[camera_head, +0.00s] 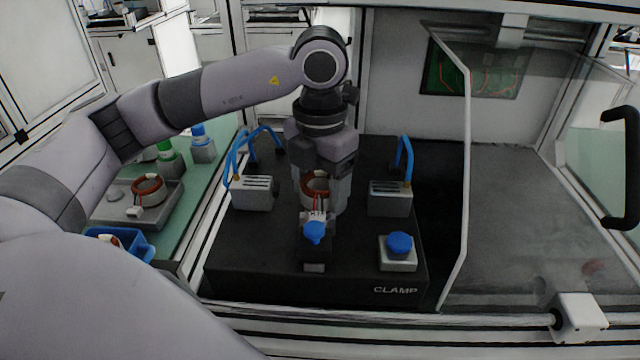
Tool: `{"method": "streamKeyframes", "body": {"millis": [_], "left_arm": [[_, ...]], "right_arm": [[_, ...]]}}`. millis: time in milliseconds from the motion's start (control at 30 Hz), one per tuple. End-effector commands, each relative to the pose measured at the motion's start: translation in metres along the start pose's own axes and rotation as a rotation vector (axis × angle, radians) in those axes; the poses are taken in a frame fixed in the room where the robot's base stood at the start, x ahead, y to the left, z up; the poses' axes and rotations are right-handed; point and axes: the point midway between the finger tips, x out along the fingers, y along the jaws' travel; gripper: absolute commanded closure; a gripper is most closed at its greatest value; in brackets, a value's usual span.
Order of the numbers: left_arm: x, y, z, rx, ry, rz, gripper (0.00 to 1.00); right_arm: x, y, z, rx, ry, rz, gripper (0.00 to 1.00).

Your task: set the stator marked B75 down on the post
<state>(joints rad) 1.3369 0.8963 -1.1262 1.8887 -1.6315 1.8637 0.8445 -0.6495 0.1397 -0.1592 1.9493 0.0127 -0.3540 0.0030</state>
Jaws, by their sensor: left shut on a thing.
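My left gripper (325,190) points down over the middle of the black clamp fixture (240,268). It is shut on a stator (314,183), a copper-coloured ring with a white connector and thin wires at its front. I cannot read a B75 mark on it. The post is hidden behind the stator and the gripper, so I cannot tell whether the stator touches it. Another stator (149,188) lies on a grey tray (166,212) at the left. My right gripper is not in view.
Grey clamp blocks (252,193) (390,199) with blue hoses flank the gripper. A blue knob (314,232) stands in front of it, and a blue button (400,244) at front right. A clear door panel (462,180) stands right of the fixture. A blue bin (135,247) is at left.

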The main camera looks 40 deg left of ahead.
Motion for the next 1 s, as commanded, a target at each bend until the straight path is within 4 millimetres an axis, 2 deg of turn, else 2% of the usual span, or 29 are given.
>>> {"method": "streamKeyframes", "body": {"millis": [33, 100, 133, 500, 567, 633, 800, 1000], "left_arm": [[-0.001, 0.0, 0.0, 0.0, -0.002, -0.001, 0.31], [-0.001, 0.0, 0.0, 0.0, -0.002, -0.001, 0.08], [-0.001, 0.0, 0.0, 0.0, -0.001, -0.001, 0.04], [0.0, 0.0, 0.0, 0.0, 0.001, 0.0, 0.04], [0.0, 0.0, 0.0, 0.0, 0.001, 0.0, 0.04], [-0.015, -0.001, 0.001, 0.0, -0.004, -0.002, 0.04], [-0.046, -0.001, 0.001, 0.0, -0.004, -0.001, 0.04], [-0.069, 0.0, 0.001, -0.001, -0.002, -0.001, 0.04]], "right_arm": [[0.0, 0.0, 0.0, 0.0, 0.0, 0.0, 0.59], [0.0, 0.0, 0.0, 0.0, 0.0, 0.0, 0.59], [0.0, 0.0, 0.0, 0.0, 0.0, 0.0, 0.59], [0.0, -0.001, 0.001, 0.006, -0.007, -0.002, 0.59], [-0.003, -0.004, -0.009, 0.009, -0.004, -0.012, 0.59], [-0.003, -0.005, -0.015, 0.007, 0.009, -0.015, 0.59], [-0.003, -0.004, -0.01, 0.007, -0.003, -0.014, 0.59], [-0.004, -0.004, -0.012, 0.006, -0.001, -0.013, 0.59]]}}
